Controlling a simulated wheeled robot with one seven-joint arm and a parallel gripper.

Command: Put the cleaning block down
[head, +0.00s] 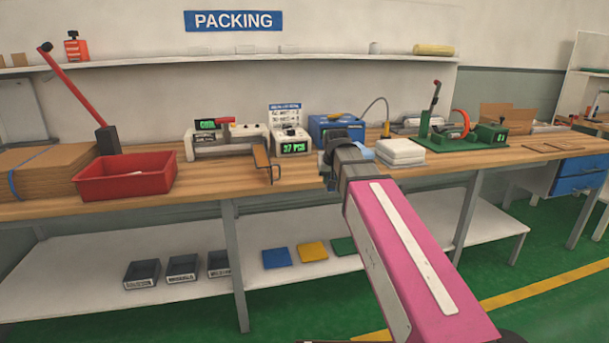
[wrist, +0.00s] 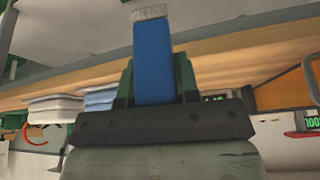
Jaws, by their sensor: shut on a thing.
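The cleaning block (wrist: 153,50) is blue with a pale, rough grey end. It shows in the wrist view, sticking out past my fingers. My gripper (wrist: 154,80) is shut on it, with a dark green finger on each side. In the head view my gripper (head: 342,142) is over the wooden bench (head: 225,188), in front of a blue box (head: 330,126). There my own wrist hides the fingers and the block. I cannot tell how high the block is above the bench.
Folded white cloths (head: 400,151) and a light blue cloth (head: 362,154) lie right of my gripper. A counting scale (head: 291,146) and a sealer (head: 226,140) stand to the left, beyond them a red bin (head: 125,177). A green machine (head: 460,140) stands further right.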

